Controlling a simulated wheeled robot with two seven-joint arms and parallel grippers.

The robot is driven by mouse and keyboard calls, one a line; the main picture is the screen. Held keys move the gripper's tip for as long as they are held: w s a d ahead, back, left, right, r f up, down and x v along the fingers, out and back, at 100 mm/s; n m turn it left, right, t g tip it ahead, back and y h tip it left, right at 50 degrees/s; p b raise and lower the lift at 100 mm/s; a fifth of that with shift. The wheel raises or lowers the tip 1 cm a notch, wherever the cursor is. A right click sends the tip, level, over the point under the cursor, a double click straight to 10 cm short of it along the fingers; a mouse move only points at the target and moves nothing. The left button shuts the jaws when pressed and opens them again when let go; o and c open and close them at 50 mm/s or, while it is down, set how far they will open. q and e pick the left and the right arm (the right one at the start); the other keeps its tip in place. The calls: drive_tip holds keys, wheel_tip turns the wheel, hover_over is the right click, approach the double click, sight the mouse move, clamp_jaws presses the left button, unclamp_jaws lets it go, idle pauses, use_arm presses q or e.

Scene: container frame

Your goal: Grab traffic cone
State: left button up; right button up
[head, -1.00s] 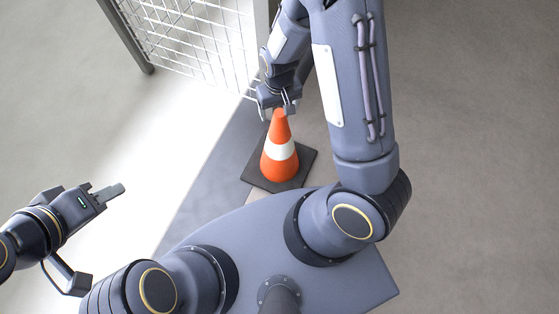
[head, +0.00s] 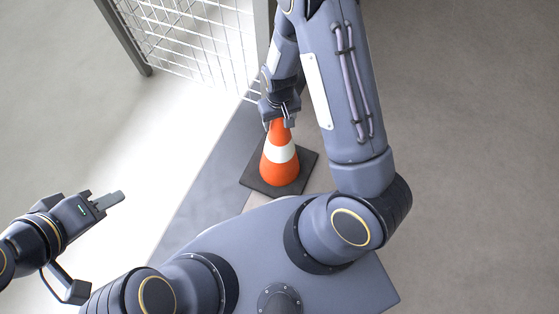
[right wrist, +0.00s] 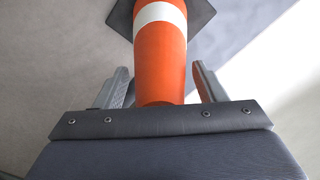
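The traffic cone (head: 279,166) is orange with a white band and a dark square base. It stands upright on the floor in front of my body in the head view. My right gripper (head: 279,122) is at the cone's top, with its fingers around the tip. In the right wrist view the cone (right wrist: 160,55) lies between the two fingers of the right gripper (right wrist: 160,88), with a gap showing on each side. The very tip is hidden behind the gripper body. My left gripper (head: 107,200) is far to the left of the cone, and its finger gap is not clear.
A white wire mesh panel (head: 190,45) with a dark post (head: 125,38) stands behind and left of the cone, close to my right gripper. A bright strip of floor (head: 155,130) lies to the left. The floor on the right is clear.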

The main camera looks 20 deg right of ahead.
clamp_jaws()
drive_tip(key=shift+r, duration=0.1)
idle(0.4)
